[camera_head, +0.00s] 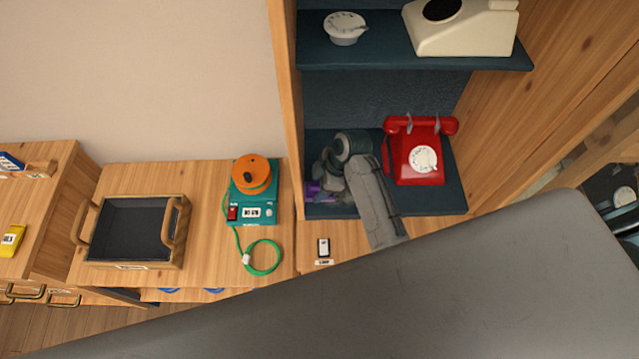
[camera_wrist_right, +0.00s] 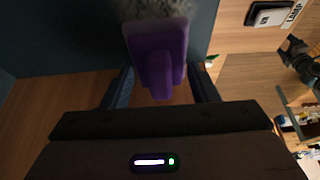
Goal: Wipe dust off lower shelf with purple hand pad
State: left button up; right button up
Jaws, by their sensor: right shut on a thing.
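The lower shelf (camera_head: 452,200) is a dark blue board in an open wooden cabinet in the head view. My right gripper (camera_head: 322,188) is over its left part, shut on the purple hand pad (camera_head: 311,191). In the right wrist view the pad (camera_wrist_right: 158,45) shows large, its handle between the two fingers of my right gripper (camera_wrist_right: 160,88). Fuzzy grey dust (camera_wrist_right: 150,9) shows just beyond the pad's far edge. The pad is at the shelf surface; whether it presses on it I cannot tell. My wrist hides part of the shelf. My left gripper is not seen.
A red dial phone (camera_head: 415,165) stands on the lower shelf's right side. The upper shelf (camera_head: 400,60) holds a cream phone (camera_head: 460,30) and a loose dial (camera_head: 344,27). The cabinet's left wall (camera_head: 285,80) is close to my gripper. A teal device (camera_head: 255,205) and tray (camera_head: 130,235) stand left.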

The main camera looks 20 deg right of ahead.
jog(key=shift+f+b, duration=0.35)
jog(key=shift+f, duration=0.45)
jog(key=shift+d, duration=0.1)
